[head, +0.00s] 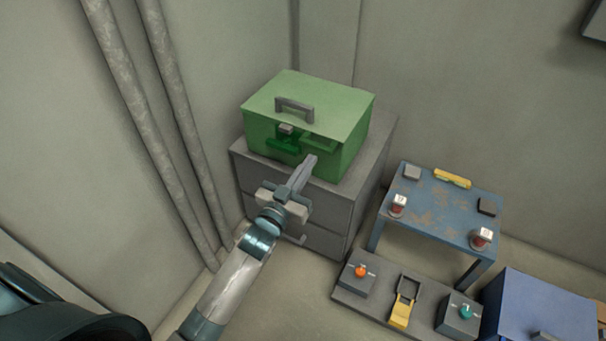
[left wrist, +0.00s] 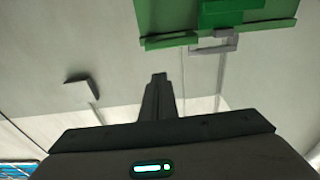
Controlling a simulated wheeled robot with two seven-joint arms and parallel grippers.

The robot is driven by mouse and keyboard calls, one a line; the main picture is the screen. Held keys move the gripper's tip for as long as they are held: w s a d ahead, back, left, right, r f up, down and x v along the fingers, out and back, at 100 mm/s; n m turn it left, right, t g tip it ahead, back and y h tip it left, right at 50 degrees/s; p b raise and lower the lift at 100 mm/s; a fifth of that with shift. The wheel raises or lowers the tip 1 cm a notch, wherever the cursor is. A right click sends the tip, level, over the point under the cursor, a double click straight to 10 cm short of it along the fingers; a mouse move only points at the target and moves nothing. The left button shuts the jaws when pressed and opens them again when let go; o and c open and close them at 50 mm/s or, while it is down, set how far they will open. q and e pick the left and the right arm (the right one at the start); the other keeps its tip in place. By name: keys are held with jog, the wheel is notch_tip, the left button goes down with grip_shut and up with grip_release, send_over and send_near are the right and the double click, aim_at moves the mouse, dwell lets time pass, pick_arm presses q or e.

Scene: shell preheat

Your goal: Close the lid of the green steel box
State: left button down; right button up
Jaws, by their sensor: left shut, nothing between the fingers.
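The green steel box (head: 345,150) stands on a grey drawer cabinet in the head view. Its flat green lid (head: 325,100), with a grey handle on top, lies over the box. A grey latch piece and darker green parts show at the front; I cannot tell whether the lid is fully down. My left gripper (head: 308,163) is shut and empty, its fingertips just in front of the box's front face. In the left wrist view the shut fingers (left wrist: 158,80) point up toward a green part of the box (left wrist: 170,15) with a grey loop, and appear apart from it. My right gripper is not in view.
The grey cabinet (head: 330,215) has drawers with handles below the box. A worn blue table (head: 435,205) with small items stands at right. A panel with knobs (head: 380,310) and a blue box (head: 545,305) are in front. Pipes run up the left wall.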

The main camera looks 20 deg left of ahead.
pick_arm(q)
jog(key=shift+s+a+f, duration=0.1)
jog(key=shift+s+f, duration=0.1)
jog(key=shift+s, duration=0.4)
jog(key=shift+s+a+f, duration=0.1)
jog(key=shift+s+f, duration=0.1)
jog(key=shift+s, duration=0.4)
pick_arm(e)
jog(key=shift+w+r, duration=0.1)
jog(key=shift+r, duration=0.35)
